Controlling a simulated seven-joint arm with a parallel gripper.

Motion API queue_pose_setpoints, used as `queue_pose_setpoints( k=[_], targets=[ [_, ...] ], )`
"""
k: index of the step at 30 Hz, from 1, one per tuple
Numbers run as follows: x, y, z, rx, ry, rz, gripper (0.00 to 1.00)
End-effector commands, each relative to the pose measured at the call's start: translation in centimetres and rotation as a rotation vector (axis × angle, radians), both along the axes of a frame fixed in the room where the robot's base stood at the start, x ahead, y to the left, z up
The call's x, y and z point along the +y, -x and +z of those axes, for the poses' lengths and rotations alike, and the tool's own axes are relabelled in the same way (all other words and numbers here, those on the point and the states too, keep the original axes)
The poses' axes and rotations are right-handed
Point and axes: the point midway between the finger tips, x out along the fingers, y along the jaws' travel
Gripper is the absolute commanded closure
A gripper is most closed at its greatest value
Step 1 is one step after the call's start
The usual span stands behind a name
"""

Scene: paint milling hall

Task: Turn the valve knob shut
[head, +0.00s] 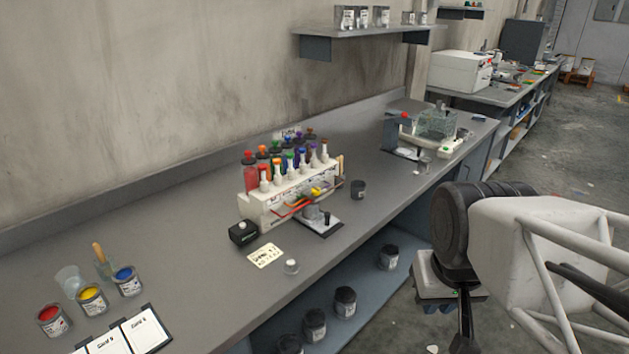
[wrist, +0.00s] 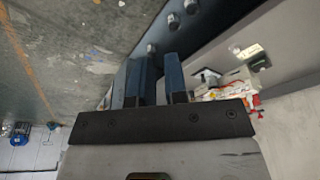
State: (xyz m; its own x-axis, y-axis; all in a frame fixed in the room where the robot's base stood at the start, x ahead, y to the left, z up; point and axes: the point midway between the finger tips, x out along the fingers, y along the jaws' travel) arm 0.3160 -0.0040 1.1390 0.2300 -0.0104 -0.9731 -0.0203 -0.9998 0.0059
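I cannot be sure which part is the valve knob. A small yellow part (head: 316,191) shows at the front of the white bottle rack (head: 262,212), beside red and orange parts. Farther along the bench, a red knob (head: 405,115) tops a grey device. In the wrist view, red and white items (wrist: 250,100) on the bench are too small to identify. My gripper (wrist: 160,78) has its two dark blue fingers apart with nothing between them. In the head view, it hangs off the bench's front edge, right of the rack and touching neither candidate.
Several dark jars stand on the lower shelf (head: 372,283). Bench space between rack and grey device is mostly clear.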

Motion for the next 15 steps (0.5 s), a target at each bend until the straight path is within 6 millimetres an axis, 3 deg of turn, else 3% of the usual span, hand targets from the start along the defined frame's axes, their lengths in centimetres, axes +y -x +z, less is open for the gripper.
queue_pose_setpoints(
  k=[1, 8, 15],
  targets=[
    [0.0, -0.1, 0.0, 0.001, 0.0, 0.001, 0.79],
    [0.2, -1.8, 0.8, 0.009, 0.004, 0.026, 0.43],
    [0.8, -6.3, 2.3, 0.03, 0.014, 0.091, 0.43]
  ],
)
